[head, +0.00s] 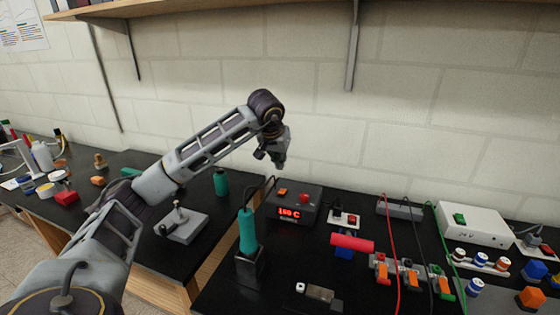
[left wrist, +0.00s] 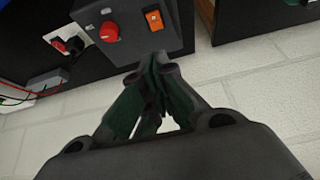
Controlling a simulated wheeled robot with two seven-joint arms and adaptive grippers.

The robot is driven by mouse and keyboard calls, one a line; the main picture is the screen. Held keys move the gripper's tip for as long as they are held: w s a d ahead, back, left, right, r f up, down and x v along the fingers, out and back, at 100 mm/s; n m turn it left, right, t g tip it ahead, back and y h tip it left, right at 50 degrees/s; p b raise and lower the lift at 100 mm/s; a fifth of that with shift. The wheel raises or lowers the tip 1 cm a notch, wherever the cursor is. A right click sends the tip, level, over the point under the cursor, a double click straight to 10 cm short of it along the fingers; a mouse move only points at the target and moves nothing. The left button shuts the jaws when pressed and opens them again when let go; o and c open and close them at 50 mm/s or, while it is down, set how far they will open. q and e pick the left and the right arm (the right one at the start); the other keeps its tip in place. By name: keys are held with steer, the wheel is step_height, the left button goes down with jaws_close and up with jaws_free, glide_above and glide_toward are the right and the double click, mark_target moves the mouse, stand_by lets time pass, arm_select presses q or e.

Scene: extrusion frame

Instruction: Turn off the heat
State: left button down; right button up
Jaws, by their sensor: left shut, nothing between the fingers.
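The heating station (head: 293,202) is a dark box at the back of the right bench in the head view. Its red display (head: 289,213) appears to read 160 C. An orange rocker switch (head: 283,191) and a red knob (head: 304,198) sit on its panel; the left wrist view also shows the switch (left wrist: 153,18) and knob (left wrist: 109,32). A teal-handled iron (head: 247,230) stands upright in its holder, left of the station. My left gripper (head: 280,164) is shut and empty above the station, apart from it. Its fingertips (left wrist: 158,58) appear just below the switch in the left wrist view. My right gripper is not in view.
Right of the station are a socket with a red plug (head: 345,218), a red cylinder (head: 352,243), hanging cables and a white power box (head: 474,224). A grey stand (head: 181,226) is on the left bench. A shelf (head: 200,9) runs overhead. Air around the gripper is clear.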

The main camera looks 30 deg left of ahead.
arm_select(q)
glide_above(283, 191)
step_height(283, 191, down, 7)
steer(key=shift+w+d+r, duration=0.1)
steer(key=shift+w, duration=0.05)
steer(key=shift+f, duration=0.7)
steer(key=shift+s+f, duration=0.35)
steer(key=shift+f, duration=0.15)
steer(key=shift+s+d+f, duration=0.1)
steer(key=shift+f, duration=0.35)
steer(key=shift+s+f, duration=0.1)
steer(key=shift+f, duration=0.3)
steer(key=shift+s+f+b, duration=0.1)
steer(key=shift+b, duration=0.25)
steer(key=shift+s+f+t+b, duration=0.1)
steer(key=shift+t+b, duration=0.3)
steer(key=shift+b, duration=0.15)
steer(key=shift+w+p, duration=0.3)
steer(key=shift+w, duration=0.5)
steer(key=shift+v, duration=0.9)
steer(key=a+v, duration=0.1)
steer(key=v, duration=0.9)
steer(key=shift+d, duration=0.4)
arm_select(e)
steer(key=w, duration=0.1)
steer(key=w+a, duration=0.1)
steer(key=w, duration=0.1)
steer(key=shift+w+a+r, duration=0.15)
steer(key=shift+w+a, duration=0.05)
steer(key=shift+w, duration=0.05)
